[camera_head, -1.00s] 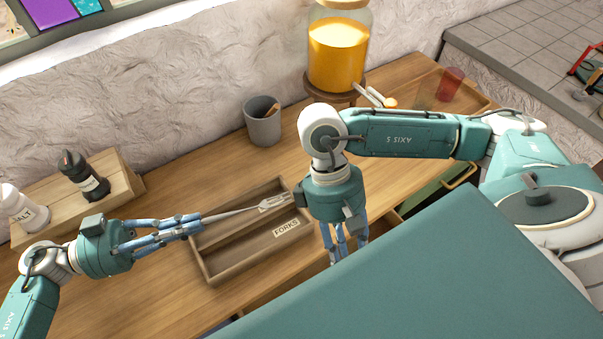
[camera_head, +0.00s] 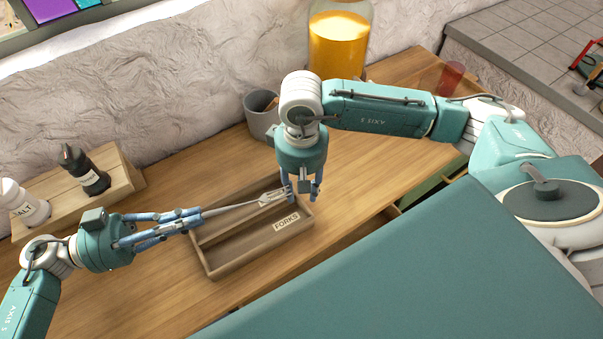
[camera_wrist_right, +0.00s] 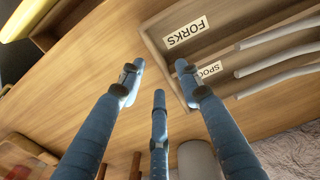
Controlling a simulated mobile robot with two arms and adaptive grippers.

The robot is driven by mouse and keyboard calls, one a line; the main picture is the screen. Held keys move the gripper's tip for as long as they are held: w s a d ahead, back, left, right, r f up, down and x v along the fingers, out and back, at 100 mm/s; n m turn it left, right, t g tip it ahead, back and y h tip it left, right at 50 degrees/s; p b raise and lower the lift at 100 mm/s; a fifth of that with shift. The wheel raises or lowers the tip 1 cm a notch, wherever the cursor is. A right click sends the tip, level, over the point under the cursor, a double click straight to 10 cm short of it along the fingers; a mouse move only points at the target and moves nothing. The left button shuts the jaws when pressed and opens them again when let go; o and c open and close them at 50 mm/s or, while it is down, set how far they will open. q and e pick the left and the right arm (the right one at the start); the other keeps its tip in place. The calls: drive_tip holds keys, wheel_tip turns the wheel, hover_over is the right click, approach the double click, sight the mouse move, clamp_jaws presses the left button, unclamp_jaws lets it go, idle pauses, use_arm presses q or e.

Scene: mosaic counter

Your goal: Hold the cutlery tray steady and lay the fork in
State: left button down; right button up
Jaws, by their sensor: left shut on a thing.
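The wooden cutlery tray (camera_head: 252,258) lies on the counter, with a FORKS label in its near compartment. In the right wrist view the tray (camera_wrist_right: 152,38) also shows a second, partly hidden label. My left gripper (camera_head: 192,219) is shut on the handle of the grey fork (camera_head: 238,206). It holds the fork roughly level above the tray, tines pointing right. Pale tines of the fork (camera_wrist_right: 280,68) show in the wrist view. My right gripper (camera_head: 302,193) is over the tray's right end, fingers down. In the wrist view its fingers (camera_wrist_right: 158,85) are spread with nothing between them.
A grey cup (camera_head: 259,122) stands behind the tray. A wooden stand (camera_head: 120,170) with salt and pepper mills is at left. An orange drink jar (camera_head: 338,42) and a red glass (camera_head: 450,78) stand at the back. The counter right of the tray is clear.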

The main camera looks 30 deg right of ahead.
drive_tip(key=shift+f, duration=2.3)
clamp_jaws()
use_arm(q)
drive_tip(key=shift+s+a+f+m+t, duration=0.45)
drive_tip(key=shift+a+f+m+t, duration=0.15)
drive_tip(key=shift+f, duration=1.1)
drive_tip(key=shift+s+a+f+m+t, duration=0.45)
drive_tip(key=shift+f+t, duration=0.3)
drive_tip(key=shift+f, duration=1)
drive_tip(key=shift+s+a+f+m+t, duration=0.45)
drive_tip(key=shift+a+f+m+t, duration=0.15)
drive_tip(key=shift+f, duration=1.1)
